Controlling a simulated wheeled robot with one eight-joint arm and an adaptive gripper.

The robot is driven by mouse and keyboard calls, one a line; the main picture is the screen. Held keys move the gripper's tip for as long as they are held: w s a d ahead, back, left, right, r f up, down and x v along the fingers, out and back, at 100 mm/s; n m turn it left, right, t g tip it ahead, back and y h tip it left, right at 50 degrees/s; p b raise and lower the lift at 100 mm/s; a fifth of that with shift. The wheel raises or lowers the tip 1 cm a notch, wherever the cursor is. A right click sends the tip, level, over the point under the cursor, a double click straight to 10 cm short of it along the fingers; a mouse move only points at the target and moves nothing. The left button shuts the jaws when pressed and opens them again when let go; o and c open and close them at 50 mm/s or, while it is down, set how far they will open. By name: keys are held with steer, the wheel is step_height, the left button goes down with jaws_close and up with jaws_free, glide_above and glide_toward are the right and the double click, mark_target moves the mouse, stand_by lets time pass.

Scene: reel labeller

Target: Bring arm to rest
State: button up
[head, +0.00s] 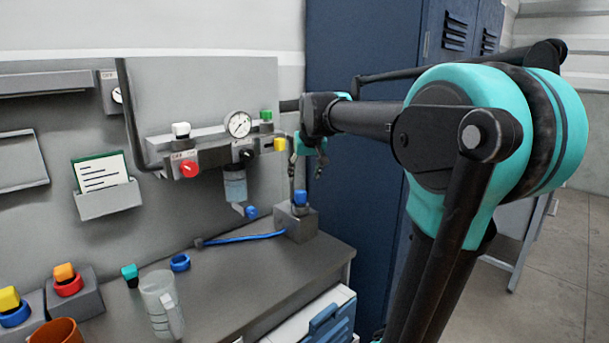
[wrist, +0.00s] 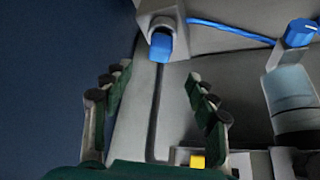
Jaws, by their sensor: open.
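My arm (head: 365,118) reaches from the right across to the wall panel in the head view. My gripper (head: 307,170) hangs open and empty at its end, in front of the panel's right end and above a grey block (head: 297,224) with a blue cap (head: 300,198). In the wrist view the green fingers of my gripper (wrist: 158,85) are spread apart with nothing between them. The blue cap (wrist: 161,47) shows beyond the fingertips, apart from them, on the block (wrist: 160,15).
The panel carries a gauge (head: 238,124), a red knob (head: 189,169), a yellow button (head: 280,144) and a filter bowl (head: 235,185). Blue lockers (head: 362,60) rise behind my arm.

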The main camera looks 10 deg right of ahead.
steer(key=shift+f, duration=0.1)
steer(key=s+d+f+g, duration=0.1)
steer(key=s+d+f, duration=0.1)
steer(key=s+f, duration=1.2)
steer(key=s+d+f, duration=0.1)
steer(key=s+f, duration=1.3)
steer(key=f, duration=0.1)
steer(key=shift+d+f+m+g, duration=0.15)
steer(key=shift+d+m+g, duration=0.2)
steer(key=shift+m+g, duration=0.05)
